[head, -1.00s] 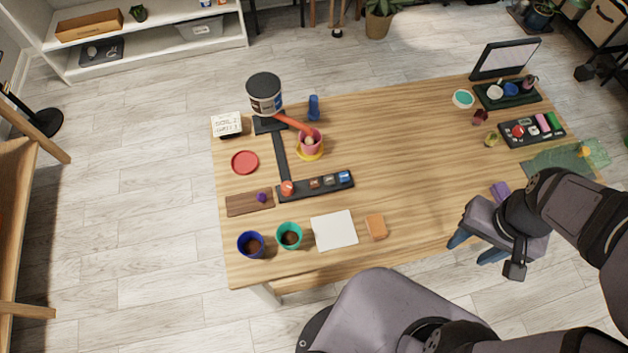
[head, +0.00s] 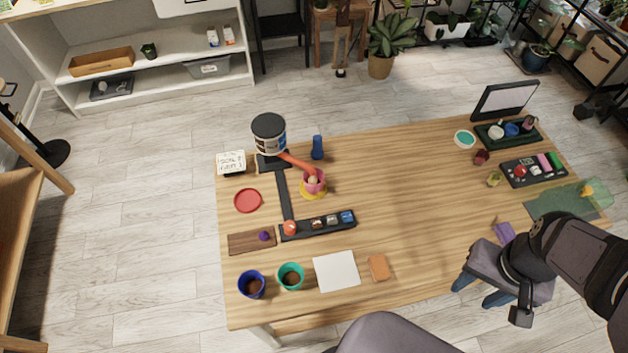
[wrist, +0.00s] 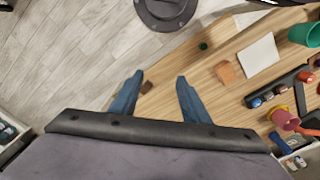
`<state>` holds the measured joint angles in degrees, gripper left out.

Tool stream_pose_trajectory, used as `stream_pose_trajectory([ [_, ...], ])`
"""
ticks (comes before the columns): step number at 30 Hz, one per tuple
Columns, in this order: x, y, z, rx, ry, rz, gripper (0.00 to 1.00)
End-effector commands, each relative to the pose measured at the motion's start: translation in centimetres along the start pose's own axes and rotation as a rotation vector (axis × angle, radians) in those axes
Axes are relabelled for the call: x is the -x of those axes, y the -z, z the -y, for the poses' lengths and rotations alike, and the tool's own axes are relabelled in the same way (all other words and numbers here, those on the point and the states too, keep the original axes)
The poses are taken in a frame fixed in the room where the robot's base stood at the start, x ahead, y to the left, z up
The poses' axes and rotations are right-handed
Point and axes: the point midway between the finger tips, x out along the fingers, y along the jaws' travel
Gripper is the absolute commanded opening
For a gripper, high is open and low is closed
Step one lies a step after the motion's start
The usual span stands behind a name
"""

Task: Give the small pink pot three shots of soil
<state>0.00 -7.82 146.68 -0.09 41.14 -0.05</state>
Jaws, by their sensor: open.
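The small pink pot (head: 318,188) stands on a yellow saucer (head: 312,196) at the back left of the table, under the orange chute (head: 297,161) of a dispenser. A pale tan thing shows in its mouth; I cannot tell what it is. The dispenser's dark-lidded canister (head: 269,134) stands beside it. A black strip leads from there to a panel (head: 300,231) with a red-orange knob (head: 290,228) and brown, grey and blue buttons. The pot also shows in the wrist view (wrist: 284,119). My gripper (wrist: 160,76) is open and empty at the right front edge, far from these.
Blue (head: 252,284) and teal (head: 290,276) pots with dark contents stand at the front left. A red dish (head: 248,200), a small sign (head: 231,162), a white sheet (head: 336,271) and an orange block (head: 379,268) lie about. Black trays hold items at the right. The table's middle is clear.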

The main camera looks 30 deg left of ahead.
Motion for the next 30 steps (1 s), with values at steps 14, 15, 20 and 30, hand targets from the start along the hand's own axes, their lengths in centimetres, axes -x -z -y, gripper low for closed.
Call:
stream_pose_trajectory([
  [14,0.0,0.0,0.0,0.0,0.0,0.0,0.0],
  [15,0.0,0.0,0.0,0.0,0.0,0.0,0.0],
  [20,0.0,0.0,0.0,0.0,0.0,0.0,0.0],
  [30,0.0,0.0,0.0,0.0,0.0,0.0,0.0],
])
